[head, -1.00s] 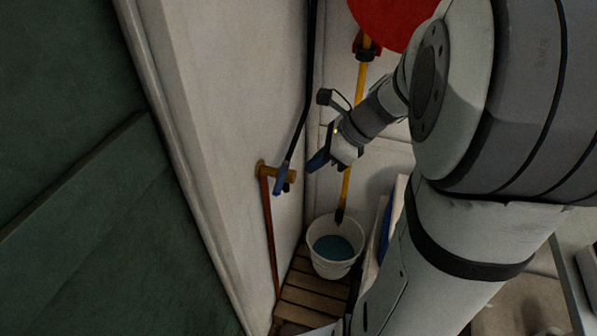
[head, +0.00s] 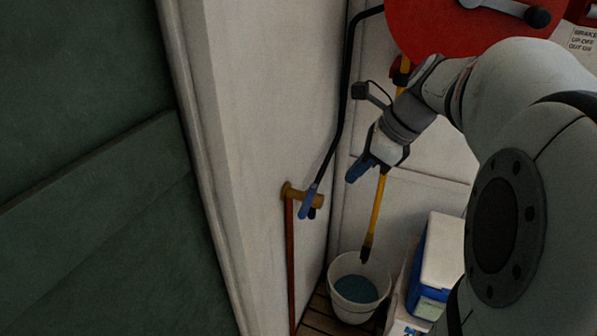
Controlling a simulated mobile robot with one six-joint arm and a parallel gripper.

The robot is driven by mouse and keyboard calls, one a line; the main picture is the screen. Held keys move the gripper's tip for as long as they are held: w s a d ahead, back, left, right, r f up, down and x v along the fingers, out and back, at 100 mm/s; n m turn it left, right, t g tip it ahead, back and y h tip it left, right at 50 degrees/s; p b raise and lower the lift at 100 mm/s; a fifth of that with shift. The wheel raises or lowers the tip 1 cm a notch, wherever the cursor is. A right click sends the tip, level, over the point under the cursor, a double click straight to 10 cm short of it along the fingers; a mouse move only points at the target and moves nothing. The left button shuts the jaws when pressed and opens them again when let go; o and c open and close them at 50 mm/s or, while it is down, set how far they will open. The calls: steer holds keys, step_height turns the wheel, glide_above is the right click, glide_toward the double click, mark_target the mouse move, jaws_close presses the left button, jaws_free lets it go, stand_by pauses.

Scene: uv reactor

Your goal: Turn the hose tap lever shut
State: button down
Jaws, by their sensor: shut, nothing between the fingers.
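The hose tap (head: 293,193) is a brass fitting on the white wall, left of centre in the head view. Its blue lever (head: 308,203) hangs down at a slant beside the brass body. A black hose (head: 341,118) runs from above down to the tap area, and a reddish-brown pipe (head: 290,262) drops below it. My gripper (head: 356,172) has blue fingers, which are shut and empty. It appears up and to the right of the lever, with a visible gap between them. The exact depth between them is hard to tell.
A white bucket (head: 358,285) with bluish contents stands below on wooden slats (head: 318,318). A yellow-handled brush (head: 377,218) stands in or behind it. A blue and white box (head: 436,262) is at right. A red disc (head: 440,25) with a crank is above.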

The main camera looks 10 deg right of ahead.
mark_target(309, 207)
steer(key=x, duration=0.4)
steer(key=a+x, duration=0.1)
steer(key=x, duration=0.2)
steer(key=r+x, duration=0.1)
steer(key=x, duration=0.3)
steer(key=shift+w+a+f, duration=0.3)
steer(key=shift+w+a, duration=0.05)
steer(key=shift+w, duration=0.05)
steer(key=shift+d+p, duration=0.1)
steer(key=shift+p, duration=0.2)
